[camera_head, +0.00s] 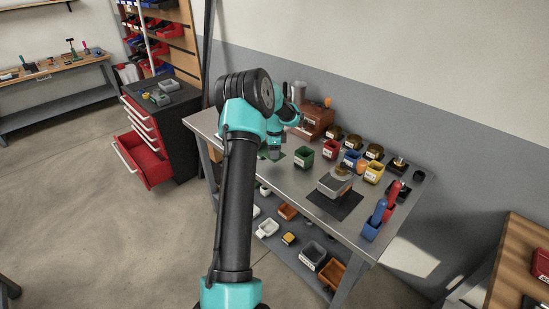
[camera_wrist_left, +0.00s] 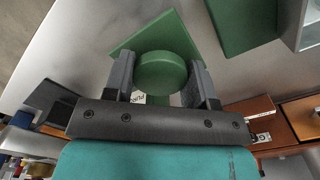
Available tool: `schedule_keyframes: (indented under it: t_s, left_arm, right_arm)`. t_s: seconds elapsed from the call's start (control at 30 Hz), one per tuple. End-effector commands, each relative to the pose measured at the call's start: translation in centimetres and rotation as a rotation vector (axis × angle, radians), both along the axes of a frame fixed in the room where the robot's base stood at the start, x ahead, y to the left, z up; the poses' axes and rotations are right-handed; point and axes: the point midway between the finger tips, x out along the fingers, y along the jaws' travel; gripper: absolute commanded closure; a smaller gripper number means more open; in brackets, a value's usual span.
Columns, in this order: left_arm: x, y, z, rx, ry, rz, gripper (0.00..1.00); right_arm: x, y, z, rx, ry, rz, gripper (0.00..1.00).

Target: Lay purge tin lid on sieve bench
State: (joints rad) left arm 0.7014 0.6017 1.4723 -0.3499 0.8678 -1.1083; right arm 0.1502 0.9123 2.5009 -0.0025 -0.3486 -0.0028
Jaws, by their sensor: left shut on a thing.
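The purge tin lid, a round green cap (camera_wrist_left: 162,72), sits between the two fingers of my left gripper (camera_wrist_left: 160,85) in the left wrist view. The fingers are shut on its sides. A white label with partly hidden lettering shows just below it, and I cannot tell how much of a tin is under the cap. A green square mat (camera_wrist_left: 185,38) lies beneath it on a grey metal surface. In the head view my left gripper (camera_head: 275,152) is low over the metal bench (camera_head: 232,141), by the green mat, and the lid is hidden there. My right gripper is not in view.
On the bench stand a green bin (camera_head: 303,158), a red bin (camera_head: 330,150), a yellow bin (camera_head: 374,173), a grey box on a dark mat (camera_head: 349,205) and a brown machine (camera_head: 316,120). A blue holder (camera_head: 372,229) stands near the right end.

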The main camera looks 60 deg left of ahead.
Motion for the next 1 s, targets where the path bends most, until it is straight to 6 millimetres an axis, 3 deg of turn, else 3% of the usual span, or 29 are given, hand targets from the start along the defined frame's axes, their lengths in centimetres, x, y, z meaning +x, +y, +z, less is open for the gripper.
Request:
schedule_keyframes:
  t_s: [0.4, 0.8, 0.83, 1.0]
  left_arm:
    - [0.0, 0.0, -3.4, 0.001, -0.001, 0.0, 0.72]
    - [0.0, 0.0, -3.8, 0.0, 0.0, 0.0, 0.72]
    - [0.0, 0.0, -3.8, 0.0, 0.0, 0.0, 0.48]
    - [0.0, 0.0, -3.8, 0.001, -0.001, 0.0, 0.32]
  right_arm:
    - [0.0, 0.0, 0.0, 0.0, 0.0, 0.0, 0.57]
    - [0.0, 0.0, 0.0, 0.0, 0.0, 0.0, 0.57]
    - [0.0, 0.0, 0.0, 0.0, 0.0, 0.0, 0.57]
    - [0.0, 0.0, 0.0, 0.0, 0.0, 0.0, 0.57]
